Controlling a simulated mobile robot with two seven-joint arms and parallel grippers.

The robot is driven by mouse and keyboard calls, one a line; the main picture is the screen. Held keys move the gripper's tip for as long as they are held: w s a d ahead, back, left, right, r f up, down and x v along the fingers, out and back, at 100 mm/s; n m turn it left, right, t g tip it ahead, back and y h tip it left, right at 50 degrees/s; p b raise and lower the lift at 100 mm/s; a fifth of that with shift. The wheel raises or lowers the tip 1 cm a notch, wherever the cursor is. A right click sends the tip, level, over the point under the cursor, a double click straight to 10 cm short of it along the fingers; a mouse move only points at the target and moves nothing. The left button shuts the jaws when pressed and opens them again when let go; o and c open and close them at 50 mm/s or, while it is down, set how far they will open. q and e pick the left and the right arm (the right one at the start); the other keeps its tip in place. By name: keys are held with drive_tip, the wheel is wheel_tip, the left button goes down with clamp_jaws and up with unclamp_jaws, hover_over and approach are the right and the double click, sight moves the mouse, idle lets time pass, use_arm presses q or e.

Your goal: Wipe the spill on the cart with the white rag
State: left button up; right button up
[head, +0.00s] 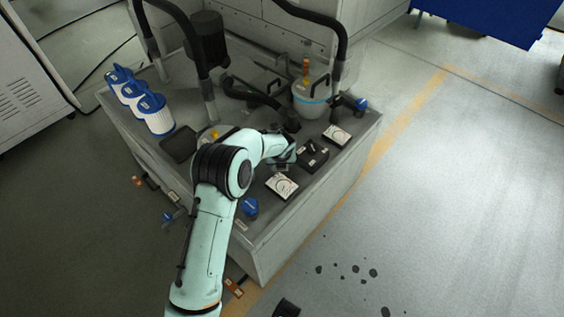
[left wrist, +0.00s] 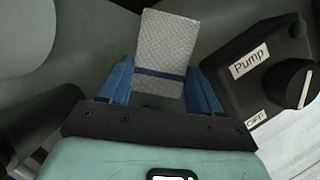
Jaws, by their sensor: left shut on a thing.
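The white rag (left wrist: 168,42) shows in the left wrist view as a pale, textured, rectangular cloth with a dark blue band across it. My left gripper (left wrist: 160,85) is shut on it, with a blue finger on each side. In the head view my left gripper (head: 283,152) is low over the cart top, beside a black box with a knob; the rag cannot be made out there. The grey cart (head: 330,192) stands in the middle of the head view. I cannot make out a spill on its top; my arm hides part of it. My right gripper is not in view.
The black pump box (head: 313,156) is close beside the gripper; its label reads "Pump" in the wrist view (left wrist: 262,75). White-faced gauges (head: 282,187), a lidded bucket (head: 311,100), black hoses and blue-white filters (head: 156,115) crowd the top. Dark spots (head: 356,269) mark the floor.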

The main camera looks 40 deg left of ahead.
use_arm(q)
drive_tip(key=shift+s+a, duration=0.1)
drive_tip(key=shift+a, duration=0.05)
wheel_tip(320, 180, up, 6)
drive_tip(key=p, duration=0.5)
wheel_tip(320, 180, up, 3)
drive_tip(key=p, duration=0.2)
drive_tip(key=shift+p, duration=0.4)
